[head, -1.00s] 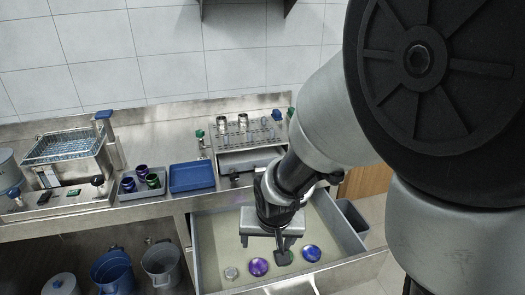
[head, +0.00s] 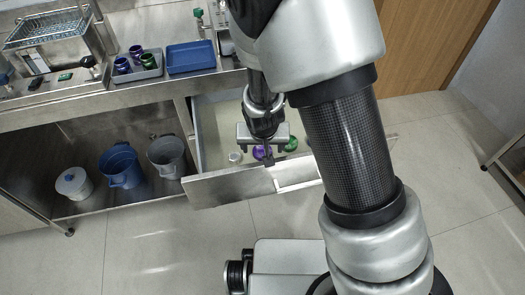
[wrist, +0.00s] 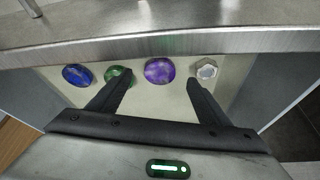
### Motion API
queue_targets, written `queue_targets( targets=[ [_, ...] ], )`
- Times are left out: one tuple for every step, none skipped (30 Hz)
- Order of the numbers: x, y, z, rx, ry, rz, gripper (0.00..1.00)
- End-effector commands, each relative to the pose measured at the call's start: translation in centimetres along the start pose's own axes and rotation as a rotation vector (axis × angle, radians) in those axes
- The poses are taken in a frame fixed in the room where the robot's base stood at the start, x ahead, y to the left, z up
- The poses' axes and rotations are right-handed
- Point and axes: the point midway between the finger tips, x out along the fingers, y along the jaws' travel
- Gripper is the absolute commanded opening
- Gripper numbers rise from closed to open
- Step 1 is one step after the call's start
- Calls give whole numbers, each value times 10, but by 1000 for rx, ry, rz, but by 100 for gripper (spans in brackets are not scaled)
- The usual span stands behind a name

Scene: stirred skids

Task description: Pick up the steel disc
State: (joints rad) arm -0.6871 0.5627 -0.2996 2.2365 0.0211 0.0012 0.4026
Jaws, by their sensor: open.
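The steel disc (wrist: 206,70) is a small silver-white round piece on the pale floor of the open drawer (head: 228,184). It ends the row on the right in the wrist view and on the left in the head view (head: 235,156). My gripper (wrist: 158,82) is open and empty. In the wrist view its right fingertip appears just below the steel disc, and the purple disc (wrist: 159,70) shows between the fingers. In the head view my gripper (head: 264,150) hangs above the drawer, partly covering the purple disc. The height gap is unclear.
A green disc (wrist: 118,77) and a blue disc (wrist: 77,75) lie in the same row. A blue tray (head: 191,58) is on the counter. A blue bucket (head: 122,165) and a grey bucket (head: 167,157) stand below.

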Motion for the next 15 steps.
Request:
queue_targets(
  targets=[
    [3,0,0,0,0,0,71],
    [5,0,0,0,0,0,71],
    [9,0,0,0,0,0,71],
    [13,0,0,0,-1,0,71],
    [17,0,-1,0,-1,0,71],
    [25,0,-2,1,-1,1,71],
    [30,0,-2,1,-1,1,71],
    [34,0,-3,0,-1,1,71],
    [40,0,-4,0,-2,1,71],
    [43,0,-4,0,-2,1,71],
    [47,0,-4,0,-2,1,71],
    [50,0,-4,0,-2,1,71],
    [52,0,-4,0,-2,1,71],
    [53,0,-4,0,-2,0,71],
    [54,0,-4,0,-1,0,71]
  ],
)
